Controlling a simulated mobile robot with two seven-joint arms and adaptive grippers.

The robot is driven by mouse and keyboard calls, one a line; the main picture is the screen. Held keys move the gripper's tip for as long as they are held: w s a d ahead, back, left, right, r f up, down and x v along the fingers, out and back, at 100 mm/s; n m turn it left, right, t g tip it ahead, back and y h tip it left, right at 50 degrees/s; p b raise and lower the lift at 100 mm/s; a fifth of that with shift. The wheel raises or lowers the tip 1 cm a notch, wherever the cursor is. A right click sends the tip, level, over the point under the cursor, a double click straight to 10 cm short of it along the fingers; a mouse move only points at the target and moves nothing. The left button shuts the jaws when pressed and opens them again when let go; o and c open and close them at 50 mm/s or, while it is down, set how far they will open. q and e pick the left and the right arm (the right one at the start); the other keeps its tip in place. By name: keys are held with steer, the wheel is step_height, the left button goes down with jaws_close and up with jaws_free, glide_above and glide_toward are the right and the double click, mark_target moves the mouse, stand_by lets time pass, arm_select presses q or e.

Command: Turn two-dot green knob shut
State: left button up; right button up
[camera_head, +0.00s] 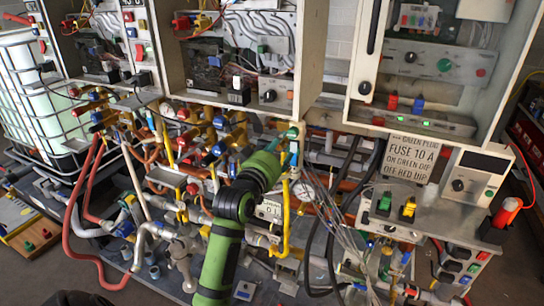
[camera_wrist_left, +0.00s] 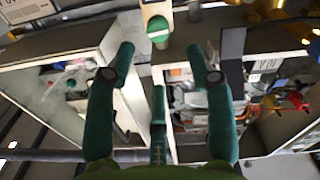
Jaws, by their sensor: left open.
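My left arm reaches up from the bottom of the head view, and my left gripper (camera_head: 284,140) is just below the middle cabinet, by its right bottom corner. In the left wrist view my left gripper (camera_wrist_left: 160,52) is open, with its green fingers spread and nothing between them. A green knob (camera_wrist_left: 158,30) on a pale mount stands just beyond the fingertips, roughly centred between them and apart from them. A small green knob (camera_head: 292,132) shows by the fingertips in the head view. I cannot make out dots on it. My right gripper is not in view.
Open-front cabinets (camera_head: 240,50) hang above the gripper. Dense pipes and valves (camera_head: 200,130) crowd the left. Loose grey cables (camera_head: 335,215) hang close on the right. A sign (camera_head: 410,158) and a panel with yellow and green switches (camera_head: 440,215) stand farther right.

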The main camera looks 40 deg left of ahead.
arm_select(q)
steer(key=shift+v, duration=2.15)
steer(key=w+d+f+m+g+h, duration=0.1)
steer(key=d+f+g, duration=0.1)
steer(key=f, duration=0.9)
steer(key=w+d+f+m+g+h, duration=0.1)
steer(key=w+d+f+g, duration=0.1)
steer(key=f, duration=0.9)
steer(key=s+d+f+m+g+h+b, duration=0.1)
steer(key=s+d+f, duration=0.15)
steer(key=f, duration=0.55)
steer(key=s+d+f+g, duration=0.15)
steer(key=s+f, duration=0.25)
steer(key=f, duration=0.4)
steer(key=s+d+f+m+g+h+b, duration=0.1)
steer(key=s+f+g, duration=0.15)
steer(key=f, duration=0.45)
steer(key=s+d+f+m+g, duration=0.1)
steer(key=s+d+f+g, duration=0.1)
steer(key=s+f, duration=0.6)
steer(key=s+d+f+m+g, duration=0.2)
steer(key=s+f, duration=0.6)
steer(key=s, duration=1)
steer(key=s+d+f+m+g, duration=0.2)
steer(key=s+f, duration=0.6)
steer(key=s, duration=0.5)
steer(key=shift+f+g+b, duration=0.15)
steer(key=shift+g+b, duration=0.3)
steer(key=shift+g, duration=0.25)
